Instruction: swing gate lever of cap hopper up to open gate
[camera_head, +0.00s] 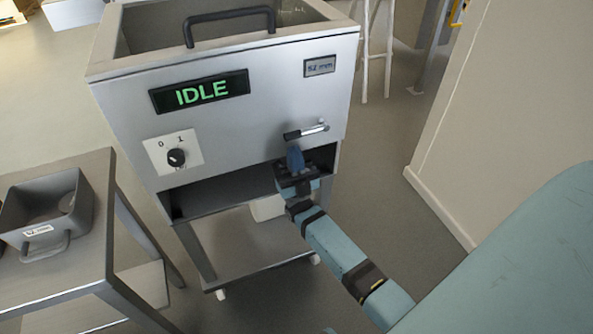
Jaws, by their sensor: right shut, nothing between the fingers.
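The cap hopper (250,130) is a grey metal box in the middle of the head view. Its green display reads IDLE, and a small plate at its upper right reads "52 mm". The gate lever (306,130) is a short bar with a dark grip at its left end and a metallic right end, on the lower right of the front face. It lies near level, its right end slightly higher. My right gripper (295,158) is shut and empty, just below the lever at the hopper's lower opening. I cannot tell whether it touches the lever. My left gripper is out of view.
A knob (176,157) marked 0 and 1 is on the hopper's left front. A grey bin (76,210) with a handle stands on a metal table (60,273) at the left. A wall (510,120) stands at the right. Open floor lies between wall and hopper.

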